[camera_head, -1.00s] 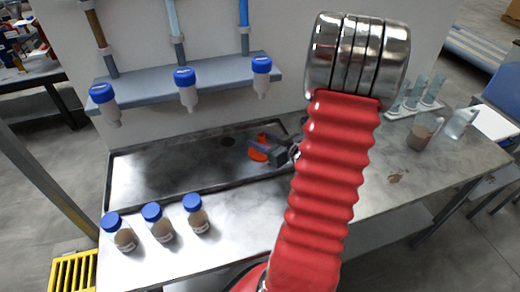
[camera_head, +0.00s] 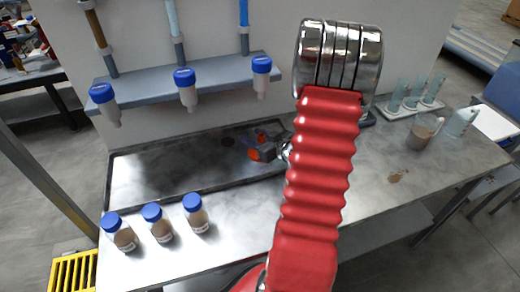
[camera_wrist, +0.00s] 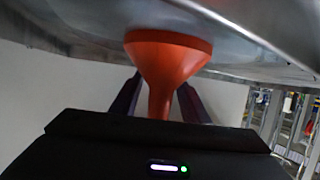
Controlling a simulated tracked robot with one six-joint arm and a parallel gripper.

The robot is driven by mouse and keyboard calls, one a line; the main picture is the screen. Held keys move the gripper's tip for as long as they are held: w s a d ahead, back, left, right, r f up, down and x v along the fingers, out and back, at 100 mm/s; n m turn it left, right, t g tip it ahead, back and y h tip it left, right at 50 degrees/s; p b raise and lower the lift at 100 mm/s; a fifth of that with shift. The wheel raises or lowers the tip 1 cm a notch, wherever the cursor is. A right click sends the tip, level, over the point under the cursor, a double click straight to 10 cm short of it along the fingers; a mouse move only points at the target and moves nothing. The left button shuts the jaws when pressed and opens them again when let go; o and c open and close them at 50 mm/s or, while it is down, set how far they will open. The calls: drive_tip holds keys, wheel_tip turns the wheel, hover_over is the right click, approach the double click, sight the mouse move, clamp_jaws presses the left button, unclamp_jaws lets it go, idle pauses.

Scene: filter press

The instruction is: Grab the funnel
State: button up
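The orange funnel (camera_head: 255,155) is on the metal worktop near the sink area, partly hidden by my gripper. In the wrist view the funnel (camera_wrist: 167,55) has its wide rim toward the metal surface and its narrow stem pointing toward my gripper's body. My gripper (camera_head: 259,145) is open, with its dark fingers on either side of the funnel. In the wrist view a gap shows between each finger and the stem.
Several blue-capped bottles show: some stand at the worktop's front left (camera_head: 162,229), others hang from the grey shelf (camera_head: 215,80) behind. A beaker (camera_head: 420,137) and tube rack (camera_head: 408,108) stand at right. The worktop's right front is clear.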

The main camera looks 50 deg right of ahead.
clamp_jaws()
idle(0.3)
drive_tip(key=shift+r, duration=0.1)
wheel_tip(320, 180, up, 10)
idle(0.8)
idle(0.5)
